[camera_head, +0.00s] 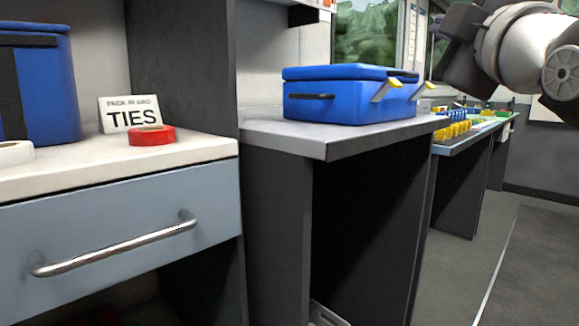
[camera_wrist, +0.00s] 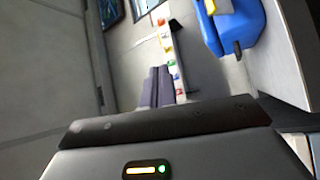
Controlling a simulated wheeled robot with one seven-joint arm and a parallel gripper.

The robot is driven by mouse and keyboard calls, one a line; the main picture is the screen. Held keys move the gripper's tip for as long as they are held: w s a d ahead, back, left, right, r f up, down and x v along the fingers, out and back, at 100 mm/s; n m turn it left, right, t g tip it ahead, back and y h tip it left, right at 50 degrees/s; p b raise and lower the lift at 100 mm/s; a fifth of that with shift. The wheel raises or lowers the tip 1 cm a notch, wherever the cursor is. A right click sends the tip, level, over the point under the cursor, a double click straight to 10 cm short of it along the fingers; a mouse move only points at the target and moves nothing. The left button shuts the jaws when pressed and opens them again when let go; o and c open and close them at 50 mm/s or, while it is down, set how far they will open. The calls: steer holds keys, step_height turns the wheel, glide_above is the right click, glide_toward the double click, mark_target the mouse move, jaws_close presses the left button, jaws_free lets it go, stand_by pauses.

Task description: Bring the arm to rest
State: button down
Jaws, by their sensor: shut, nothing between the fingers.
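My gripper (camera_wrist: 159,72) shows in the wrist view, with its two dark fingers together and nothing between them. It hangs in free air, apart from the counters. In the head view my arm is raised at the upper right, and the picture's edge cuts part of it off.
A blue case (camera_head: 345,98) with yellow latches stands on the middle counter (camera_head: 290,138). At the left are a drawer (camera_head: 120,225), a TIES card (camera_head: 130,114), red tape (camera_head: 151,136) and a blue bag (camera_head: 45,85). The floor (camera_head: 535,270) at right is clear.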

step_height(320, 180, down, 24)
steer(key=w+a+m+g, duration=0.2)
steer(key=m+g, duration=0.4)
steer(key=g, duration=0.1)
steer(key=s+a+f+m+g, duration=0.1)
steer(key=s+f+m+g, duration=0.4)
steer(key=f, duration=0.8)
steer(key=s+a+f+m+g, duration=0.1)
steer(key=s+f+m+g, duration=0.3)
steer(key=s+f, duration=0.65)
steer(key=w+r+p, duration=0.3)
steer(key=r+p, duration=0.7)
steer(key=p, duration=0.3)
steer(key=shift+r+n+h, duration=0.25)
steer(key=shift+n+h, duration=0.05)
steer(key=shift+h, duration=0.1)
steer(key=shift+w, duration=0.1)
